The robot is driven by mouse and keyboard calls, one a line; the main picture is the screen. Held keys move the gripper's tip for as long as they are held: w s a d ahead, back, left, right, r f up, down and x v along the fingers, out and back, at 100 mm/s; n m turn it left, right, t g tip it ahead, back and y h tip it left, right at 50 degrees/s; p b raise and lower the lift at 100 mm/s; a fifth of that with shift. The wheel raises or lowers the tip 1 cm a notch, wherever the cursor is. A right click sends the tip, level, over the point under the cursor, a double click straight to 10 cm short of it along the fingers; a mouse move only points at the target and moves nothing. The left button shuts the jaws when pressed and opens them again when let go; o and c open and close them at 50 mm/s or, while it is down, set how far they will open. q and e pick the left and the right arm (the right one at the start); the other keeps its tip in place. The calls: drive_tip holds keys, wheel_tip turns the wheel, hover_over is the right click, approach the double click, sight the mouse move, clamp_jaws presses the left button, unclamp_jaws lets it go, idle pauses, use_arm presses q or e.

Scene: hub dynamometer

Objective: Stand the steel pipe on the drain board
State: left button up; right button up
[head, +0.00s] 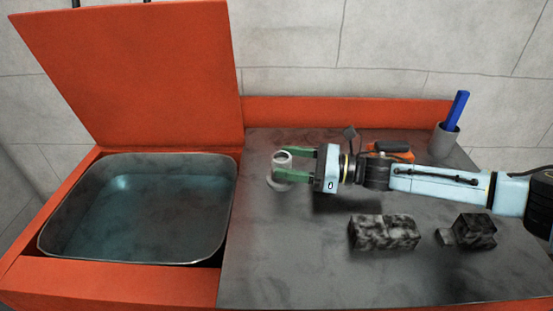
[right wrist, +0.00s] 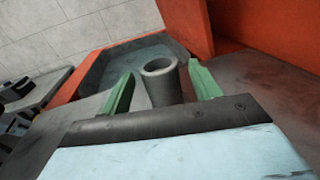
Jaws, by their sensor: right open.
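The steel pipe (head: 282,160) is a short grey hollow tube. It stands upright on the dark grey drain board (head: 290,240), just right of the basin. In the right wrist view the pipe (right wrist: 161,83) shows its open top end between the green fingers. My right gripper (head: 284,163) reaches in from the right, level, with its two green fingers open on either side of the pipe. In the right wrist view the fingers (right wrist: 160,88) stand apart, with gaps to the pipe. My left gripper is not in view. The pipe's foot is partly hidden by the near finger.
An orange-rimmed basin (head: 225,215) of water lies left, its orange lid (head: 140,70) raised. Two mottled blocks (head: 385,232) (head: 475,230) lie front right. An orange object (head: 390,148) lies behind my arm. A grey cup (head: 443,140) holds a blue bar (head: 457,108) at back right.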

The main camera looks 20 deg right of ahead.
drive_tip(key=v, duration=0.8)
drive_tip(key=shift+s+d, duration=0.15)
drive_tip(key=shift+d, duration=0.05)
